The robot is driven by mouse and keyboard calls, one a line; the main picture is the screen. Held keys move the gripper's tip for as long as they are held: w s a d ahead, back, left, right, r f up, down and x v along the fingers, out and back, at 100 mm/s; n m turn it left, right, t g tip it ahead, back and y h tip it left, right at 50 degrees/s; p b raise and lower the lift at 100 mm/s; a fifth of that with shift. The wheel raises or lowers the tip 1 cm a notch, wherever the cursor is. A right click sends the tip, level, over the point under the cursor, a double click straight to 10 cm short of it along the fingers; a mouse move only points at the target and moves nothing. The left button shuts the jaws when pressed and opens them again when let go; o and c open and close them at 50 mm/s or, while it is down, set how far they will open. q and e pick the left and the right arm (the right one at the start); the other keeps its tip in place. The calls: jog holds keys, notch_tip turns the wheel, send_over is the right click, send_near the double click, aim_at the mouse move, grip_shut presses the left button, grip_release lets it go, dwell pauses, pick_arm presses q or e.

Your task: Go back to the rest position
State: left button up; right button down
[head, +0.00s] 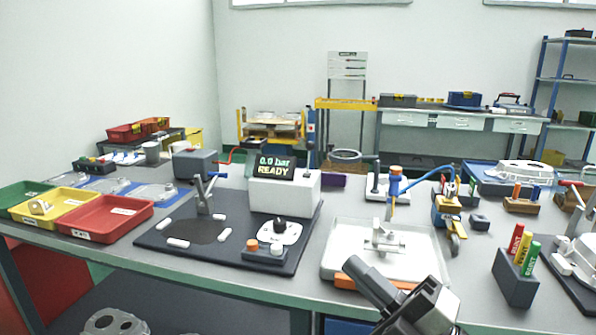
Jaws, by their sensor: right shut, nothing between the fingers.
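My right gripper (356,276) comes in at the bottom of the head view, right of centre. Its dark fingers point up and to the left, shut and empty. In the picture they overlap the front edge of a white tray (335,262) and an orange piece (346,283); I cannot tell whether they touch. A light metal casting (388,238) stands in the tray. My left gripper is not in view.
A test station with a display reading "0.0 bar READY" (274,167) stands on a dark mat (165,248) at centre left. A red bin (105,222) and yellow bin (52,212) are at left. A marker holder (515,280) stands right of my gripper.

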jog(key=s+d+f+m+t+h, duration=0.1)
jog(key=s+d+f+m+h, duration=0.15)
jog(key=f+m+h, duration=0.6)
jog(key=s+d+f+m+h, duration=0.1)
jog(key=d+f+m+h, duration=0.3)
jog(key=f+m, duration=0.65)
jog(key=s+a+f+m+g+h, duration=0.1)
jog(key=s+f+m+g+h, duration=0.1)
jog(key=s+f+m+g, duration=0.3)
jog(key=s+f, duration=0.4)
jog(key=f, duration=0.2)
jog(key=shift+s+f+m, duration=0.3)
jog(key=shift+f, duration=0.05)
jog(key=shift+a, duration=0.1)
